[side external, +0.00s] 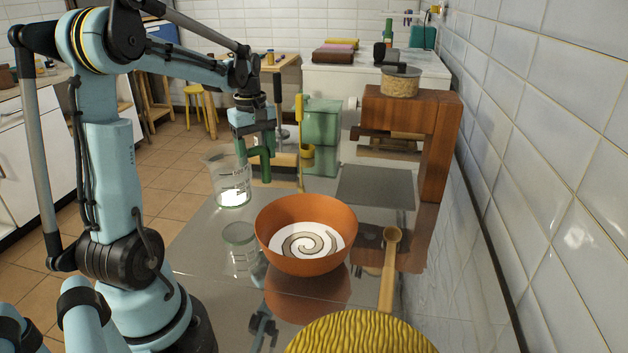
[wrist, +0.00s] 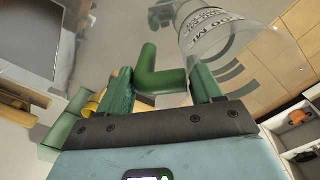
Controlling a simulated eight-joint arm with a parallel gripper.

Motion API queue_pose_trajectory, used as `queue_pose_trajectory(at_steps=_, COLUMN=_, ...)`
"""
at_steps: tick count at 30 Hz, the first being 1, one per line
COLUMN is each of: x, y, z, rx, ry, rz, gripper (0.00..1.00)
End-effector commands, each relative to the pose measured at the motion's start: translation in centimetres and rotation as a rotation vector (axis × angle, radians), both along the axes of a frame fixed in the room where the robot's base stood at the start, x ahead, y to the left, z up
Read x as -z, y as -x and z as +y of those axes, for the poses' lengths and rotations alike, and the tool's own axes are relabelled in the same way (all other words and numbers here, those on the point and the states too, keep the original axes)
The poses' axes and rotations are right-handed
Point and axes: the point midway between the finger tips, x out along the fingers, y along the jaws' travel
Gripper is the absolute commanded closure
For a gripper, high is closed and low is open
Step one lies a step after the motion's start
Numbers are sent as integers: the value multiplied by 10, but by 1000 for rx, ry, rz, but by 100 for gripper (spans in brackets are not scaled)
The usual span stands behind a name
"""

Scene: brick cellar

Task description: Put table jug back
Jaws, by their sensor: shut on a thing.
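The table jug (side external: 231,182) is a clear glass beaker with dark markings and a green handle. It hangs upright, apparently a little above the shiny table top, left of the orange bowl. My gripper (side external: 262,158) is shut on this handle. It also shows in the wrist view (wrist: 162,88). In the side view, part of the handle is hard to tell from the fingers.
The orange bowl (side external: 305,212) with a spiral inside stands right of the jug. A green bin (side external: 321,122) stands behind.

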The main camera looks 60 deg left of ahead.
Motion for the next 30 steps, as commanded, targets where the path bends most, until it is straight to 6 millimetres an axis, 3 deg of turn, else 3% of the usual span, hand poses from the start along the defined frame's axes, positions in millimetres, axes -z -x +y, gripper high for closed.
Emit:
queue_pose_trajectory(at_steps=12, x=43, y=0, z=0, rx=0, ry=0, rz=0, gripper=88)
queue_pose_trajectory(at_steps=26, x=50, y=0, z=0, rx=0, ry=0, rz=0, gripper=88)
queue_pose_trajectory(at_steps=27, x=49, y=0, z=0, rx=0, ry=0, rz=0, gripper=29)
queue_pose_trajectory(at_steps=30, x=49, y=0, z=0, rx=0, ry=0, rz=0, gripper=14)
